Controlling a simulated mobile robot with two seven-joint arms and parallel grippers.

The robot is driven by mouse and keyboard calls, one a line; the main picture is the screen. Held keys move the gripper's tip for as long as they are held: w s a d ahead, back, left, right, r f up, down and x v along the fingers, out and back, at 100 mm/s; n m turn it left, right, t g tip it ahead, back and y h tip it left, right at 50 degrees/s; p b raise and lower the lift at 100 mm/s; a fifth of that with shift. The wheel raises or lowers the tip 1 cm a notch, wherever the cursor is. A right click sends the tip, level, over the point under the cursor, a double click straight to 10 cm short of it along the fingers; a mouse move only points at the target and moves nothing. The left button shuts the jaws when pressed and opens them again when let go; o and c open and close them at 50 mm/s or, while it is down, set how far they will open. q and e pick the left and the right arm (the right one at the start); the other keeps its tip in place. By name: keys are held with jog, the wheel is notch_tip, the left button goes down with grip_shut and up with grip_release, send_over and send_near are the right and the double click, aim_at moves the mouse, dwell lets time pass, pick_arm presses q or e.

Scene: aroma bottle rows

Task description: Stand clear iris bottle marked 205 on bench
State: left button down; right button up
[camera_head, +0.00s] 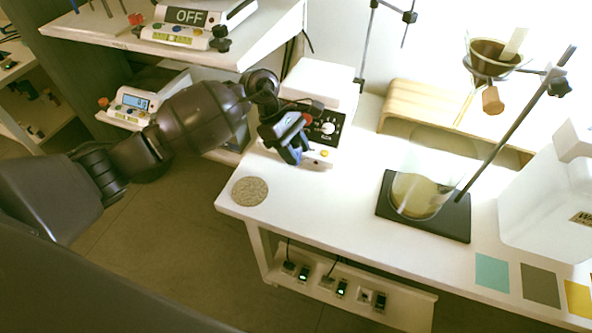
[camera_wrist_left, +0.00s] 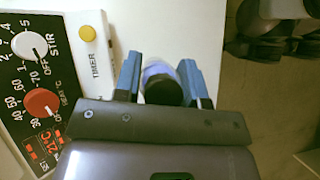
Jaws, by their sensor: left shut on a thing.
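My left gripper (camera_head: 290,150) is over the left end of the white bench (camera_head: 325,200), in front of the stirrer hotplate. In the left wrist view its blue fingers (camera_wrist_left: 162,82) are shut on a small clear bottle (camera_wrist_left: 157,69) with a dark cap facing the camera. The number on the bottle cannot be read. In the head view the bottle is hidden by the gripper, and I cannot tell whether its base touches the bench. My right gripper is not in view.
The stirrer hotplate (camera_head: 327,127) stands close behind the gripper. A round speckled coaster (camera_head: 250,191) lies at the bench's left corner. A beaker (camera_head: 425,185) on a black stand base (camera_head: 453,226) is further right. Bare bench lies between coaster and stand.

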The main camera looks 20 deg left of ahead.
pick_arm(q)
notch_tip(320, 180, down, 4)
jog(key=shift+r, duration=0.15)
notch_tip(320, 180, down, 4)
jog(key=shift+f+b, duration=0.15)
jog(key=shift+b, duration=0.35)
jog(key=shift+f, duration=0.1)
jog(key=c, duration=0.7)
grip_release()
